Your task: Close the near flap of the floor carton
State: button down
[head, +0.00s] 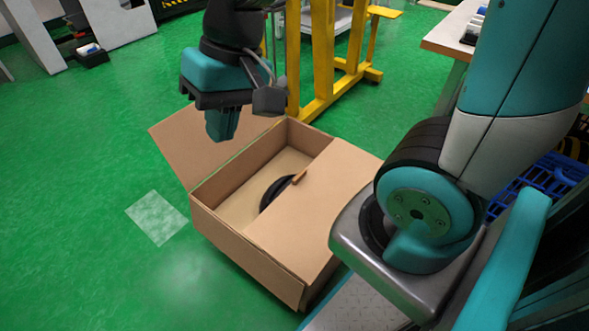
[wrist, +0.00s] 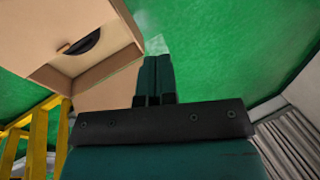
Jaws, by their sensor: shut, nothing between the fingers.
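The open-topped brown floor carton (head: 228,238) stands on the green floor in the middle of the head view. Its near flap (head: 318,197), on the side toward me, lies about flat over the right half of the opening. Its far flap (head: 200,148) is folded outward on the left. Inside, partly hidden under the near flap, is a black round thing with a brown handle (head: 277,190). My gripper (head: 221,137) is shut and empty, above the far flap in the picture. In the wrist view its fingers (wrist: 155,78) are together, with the carton (wrist: 118,60) at upper left.
A yellow frame (head: 322,60) stands just behind the carton. A white-topped table (head: 450,38) is at upper right, with a blue crate (head: 545,180) below it. Green floor is clear to the left, with a pale patch (head: 157,217) on it.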

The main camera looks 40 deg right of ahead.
jog(key=w+d+f+m+h+b, duration=0.1)
jog(key=w+d+f+m+b, duration=0.1)
jog(key=w+d+f+m, duration=0.65)
jog(key=m+h+b, duration=0.3)
jog(key=m+b, duration=0.2)
jog(key=m, duration=2)
send_over(300, 175)
jog(key=s, duration=0.1)
notch_tip(300, 175, down, 24)
jog(key=f+b, duration=0.1)
jog(key=f, duration=0.3)
jog(key=f+b, duration=0.2)
jog(key=f, duration=0.2)
jog(key=f+b, duration=0.2)
jog(key=f, duration=0.2)
jog(key=shift+w+a+f, duration=0.1)
jog(key=shift+w+a, duration=0.05)
jog(key=shift+w, duration=0.2)
jog(key=shift+w+f+b, duration=0.1)
jog(key=shift+f+b, duration=0.4)
jog(key=shift+f, duration=0.15)
